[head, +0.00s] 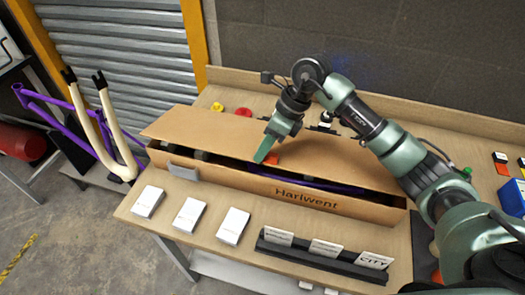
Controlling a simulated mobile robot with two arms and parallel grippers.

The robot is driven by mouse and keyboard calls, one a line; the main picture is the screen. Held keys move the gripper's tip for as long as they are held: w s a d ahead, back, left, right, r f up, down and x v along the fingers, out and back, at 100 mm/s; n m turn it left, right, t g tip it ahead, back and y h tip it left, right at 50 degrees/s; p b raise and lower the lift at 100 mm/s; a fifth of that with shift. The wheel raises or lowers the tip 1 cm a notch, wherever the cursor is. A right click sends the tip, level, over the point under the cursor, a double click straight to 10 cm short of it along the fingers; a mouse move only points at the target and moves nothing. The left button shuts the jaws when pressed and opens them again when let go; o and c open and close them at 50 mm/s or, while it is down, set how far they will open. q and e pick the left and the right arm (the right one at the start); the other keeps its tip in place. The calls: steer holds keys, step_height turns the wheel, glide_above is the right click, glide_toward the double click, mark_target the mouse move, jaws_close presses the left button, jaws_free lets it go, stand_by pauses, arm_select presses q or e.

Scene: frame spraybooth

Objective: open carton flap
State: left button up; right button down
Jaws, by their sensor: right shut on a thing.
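A long brown cardboard carton (240,183) marked "Harlwent" lies on the wooden bench. Its broad top flap (340,157) is raised along the front, leaving a dark gap in which purple and dark parts show. My right gripper (265,157) reaches down from the upper right to the flap's front edge, beside a small orange patch (273,160). It is shut on the flap; its fingertips are partly hidden. My left gripper is not in view.
White cards (190,214) lie along the bench front. A black holder (320,258) with labelled cards stands at the front right. A purple bicycle frame with a cream fork (112,130) stands left. Yellow and red round items (243,112) lie behind the carton.

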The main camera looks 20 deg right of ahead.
steer(key=shift+w+d+r+g+y+p, duration=0.25)
steer(key=shift+r+p, duration=0.1)
steer(key=shift+r, duration=0.2)
steer(key=shift+w+d+r+g+y+p, duration=0.15)
steer(key=shift+w+r+g+p, duration=0.15)
steer(key=shift+r, duration=0.25)
steer(key=shift+w+d+r+m+g+y, duration=0.15)
steer(key=shift+w+d+r+g+y, duration=0.1)
steer(key=shift+r, duration=0.25)
steer(key=shift+w+d+r+m+g+y, duration=0.15)
steer(key=shift+w+r+g, duration=0.1)
steer(key=shift+r, duration=0.25)
steer(key=shift+w+d+r+g+y+p, duration=0.25)
steer(key=shift+w+r+g, duration=0.1)
steer(key=shift+r, duration=0.1)
steer(key=shift+w+d+r+g+y+p, duration=0.15)
steer(key=shift+w+d+r+g, duration=0.05)
steer(key=shift+w+r, duration=0.2)
steer(key=shift+r, duration=0.1)
